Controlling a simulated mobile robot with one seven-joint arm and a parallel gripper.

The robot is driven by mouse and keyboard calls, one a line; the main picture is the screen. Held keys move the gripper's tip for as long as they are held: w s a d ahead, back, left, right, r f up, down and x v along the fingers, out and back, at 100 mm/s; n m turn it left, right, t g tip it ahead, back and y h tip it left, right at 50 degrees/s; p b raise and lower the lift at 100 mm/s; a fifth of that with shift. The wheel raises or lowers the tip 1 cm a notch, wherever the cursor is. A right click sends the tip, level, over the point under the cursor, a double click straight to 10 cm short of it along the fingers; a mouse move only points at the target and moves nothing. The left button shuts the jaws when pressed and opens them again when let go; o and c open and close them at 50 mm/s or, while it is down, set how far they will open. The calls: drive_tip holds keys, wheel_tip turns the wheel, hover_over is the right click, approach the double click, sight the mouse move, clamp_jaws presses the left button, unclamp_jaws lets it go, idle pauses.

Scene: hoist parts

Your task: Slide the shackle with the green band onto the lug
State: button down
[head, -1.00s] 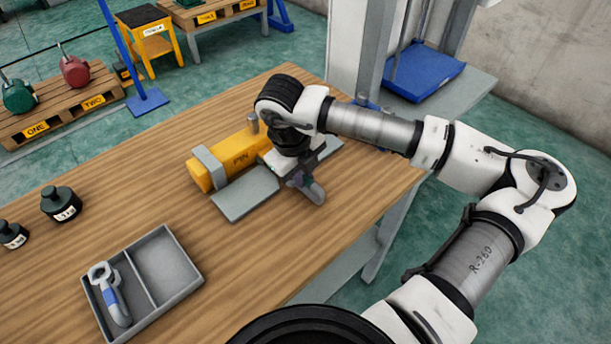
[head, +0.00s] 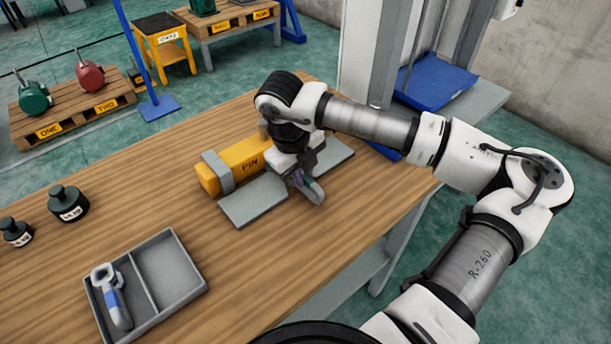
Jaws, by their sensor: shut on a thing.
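My gripper (head: 301,180) points down over the far right part of the workbench. It is shut on a grey shackle (head: 311,193), whose rounded end sticks out below and toward the camera. A small dark green patch shows on the shackle by the jaws. My wrist covers the right end of the block. I cannot make out the lug, nor whether the shackle touches it.
A grey two-part tray (head: 178,277) at the front left holds a shackle with a blue band (head: 114,300). Two dark weights (head: 68,204) stand at the left. The wooden bench (head: 135,200) is clear between them and the block.

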drive_tip(key=shift+w+a+b, duration=0.4)
drive_tip(key=shift+w+a, duration=0.25)
drive_tip(key=c, duration=1.4)
unclamp_jaws()
drive_tip(key=shift+o, duration=0.2)
wheel_tip(320, 180, up, 14)
drive_tip(key=s+a+b, duration=0.1)
drive_tip(key=a+b, duration=0.1)
drive_tip(key=shift+s+f, duration=0.2)
drive_tip(key=shift+s, duration=0.15)
